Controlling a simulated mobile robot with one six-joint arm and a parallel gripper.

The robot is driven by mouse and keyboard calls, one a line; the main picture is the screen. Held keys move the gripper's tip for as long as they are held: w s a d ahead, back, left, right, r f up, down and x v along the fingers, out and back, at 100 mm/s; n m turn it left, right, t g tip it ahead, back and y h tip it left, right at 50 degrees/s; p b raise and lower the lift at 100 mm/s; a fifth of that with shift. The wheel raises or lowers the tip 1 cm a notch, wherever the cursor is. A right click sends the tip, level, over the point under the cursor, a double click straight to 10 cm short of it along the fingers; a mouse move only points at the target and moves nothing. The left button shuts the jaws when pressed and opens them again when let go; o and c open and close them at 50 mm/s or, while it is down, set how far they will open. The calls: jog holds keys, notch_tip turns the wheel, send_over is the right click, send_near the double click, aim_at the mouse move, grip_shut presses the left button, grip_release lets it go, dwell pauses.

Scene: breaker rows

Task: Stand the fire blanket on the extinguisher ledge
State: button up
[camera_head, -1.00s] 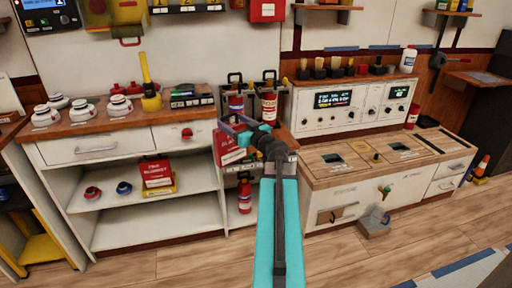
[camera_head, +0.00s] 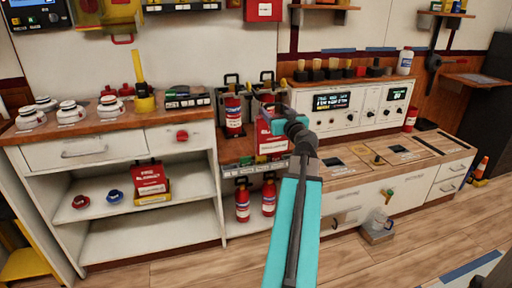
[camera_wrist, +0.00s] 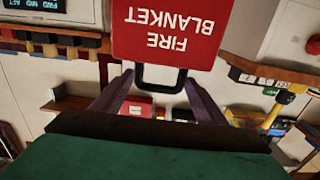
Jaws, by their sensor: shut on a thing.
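My gripper (camera_head: 276,113) is shut on the black handle of a red fire blanket box (camera_head: 265,138). In the wrist view the box (camera_wrist: 167,30) hangs from its handle between the two fingers (camera_wrist: 157,80), with its white lettering upside down. In the head view the box looks upright, in front of the right part of the extinguisher ledge (camera_head: 236,160). Whether its base touches the ledge I cannot tell. A red extinguisher (camera_head: 233,115) stands on the ledge to its left; another (camera_head: 267,83) is mostly hidden behind the box and my gripper.
Two extinguishers (camera_head: 243,203) stand below the ledge. A second red box (camera_head: 150,180) sits on the left cabinet's shelf. The wooden counter with a control panel (camera_head: 345,102) adjoins on the right; the left countertop (camera_head: 90,122) carries white jars and a yellow tool.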

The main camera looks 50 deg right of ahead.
jog(key=shift+d, duration=0.1)
jog(key=w+d+f+b, duration=0.1)
jog(key=w+d, duration=0.7)
jog(key=d, duration=0.5)
jog(key=shift+w+d+f, duration=0.15)
jog(key=shift+d+f, duration=0.05)
jog(key=shift+d, duration=0.1)
dwell(0.4)
jog(key=shift+f+b, duration=0.65)
jog(key=shift+f, duration=1.2)
jog(key=o, duration=2)
jog(key=shift+p+v, duration=0.3)
jog(key=shift+v, duration=5.8)
